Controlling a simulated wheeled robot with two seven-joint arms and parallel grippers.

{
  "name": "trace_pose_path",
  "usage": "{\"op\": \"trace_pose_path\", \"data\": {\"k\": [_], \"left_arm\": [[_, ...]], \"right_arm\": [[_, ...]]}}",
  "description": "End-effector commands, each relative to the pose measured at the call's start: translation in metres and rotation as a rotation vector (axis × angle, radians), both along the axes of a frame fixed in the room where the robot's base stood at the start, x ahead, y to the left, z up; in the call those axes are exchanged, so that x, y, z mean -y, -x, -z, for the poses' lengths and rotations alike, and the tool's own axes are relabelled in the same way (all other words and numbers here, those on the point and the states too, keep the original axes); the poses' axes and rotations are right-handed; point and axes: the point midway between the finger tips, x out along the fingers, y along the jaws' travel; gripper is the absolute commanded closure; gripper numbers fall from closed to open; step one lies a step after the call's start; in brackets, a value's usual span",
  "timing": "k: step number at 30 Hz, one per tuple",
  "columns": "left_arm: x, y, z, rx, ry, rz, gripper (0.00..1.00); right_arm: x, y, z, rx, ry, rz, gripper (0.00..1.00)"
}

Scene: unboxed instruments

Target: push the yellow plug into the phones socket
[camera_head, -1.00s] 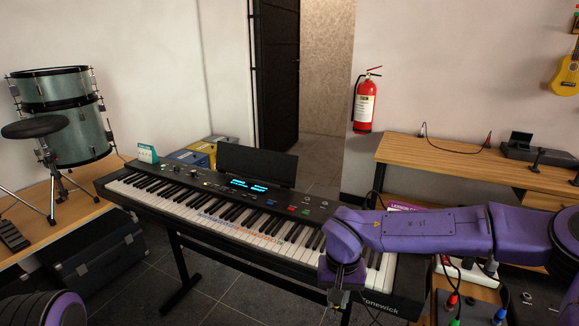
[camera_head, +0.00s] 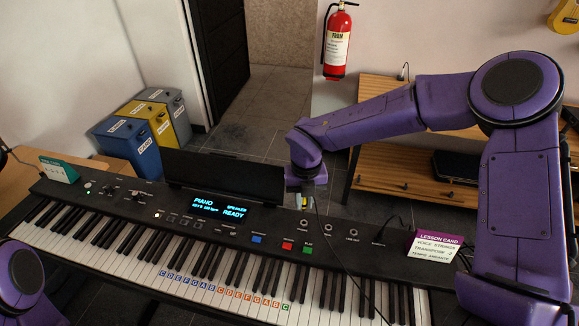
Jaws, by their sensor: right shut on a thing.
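My right gripper (camera_head: 300,198) points down over the back edge of the keyboard's panel, right of the dark music rest. It is shut on the yellow plug, which is mostly hidden; only a small yellow patch shows at the jaws. A thin black cable (camera_head: 345,258) runs from there down across the keys. The black digital piano (camera_head: 130,209) has a row of small round sockets (camera_head: 354,219) at the right of its panel, just right of the gripper. Their labels are too small to read surely, so I cannot tell which is phones. My left gripper is out of view.
A lesson card (camera_head: 437,247) stands at the panel's right end, near my right arm. The music rest (camera_head: 222,176) rises left of the gripper. A teal card (camera_head: 59,170) stands at the far left. Bins (camera_head: 128,146), a fire extinguisher (camera_head: 338,42) and a wooden bench (camera_head: 395,184) are behind.

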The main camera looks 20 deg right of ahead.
Motion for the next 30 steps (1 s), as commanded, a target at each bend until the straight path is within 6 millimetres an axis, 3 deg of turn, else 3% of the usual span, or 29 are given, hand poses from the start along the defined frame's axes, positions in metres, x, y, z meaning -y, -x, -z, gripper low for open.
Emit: {"op": "trace_pose_path", "data": {"k": [8, 20, 30], "left_arm": [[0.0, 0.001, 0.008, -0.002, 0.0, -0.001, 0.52], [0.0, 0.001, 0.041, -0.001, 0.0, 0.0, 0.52], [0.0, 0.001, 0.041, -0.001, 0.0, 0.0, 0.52]], "right_arm": [[0.001, 0.007, 0.006, 0.009, 0.001, 0.073, 1.0], [0.001, 0.0, 0.05, 0.002, 0.002, 0.07, 1.0], [0.001, 0.0, 0.052, 0.002, 0.002, 0.07, 1.0]]}}
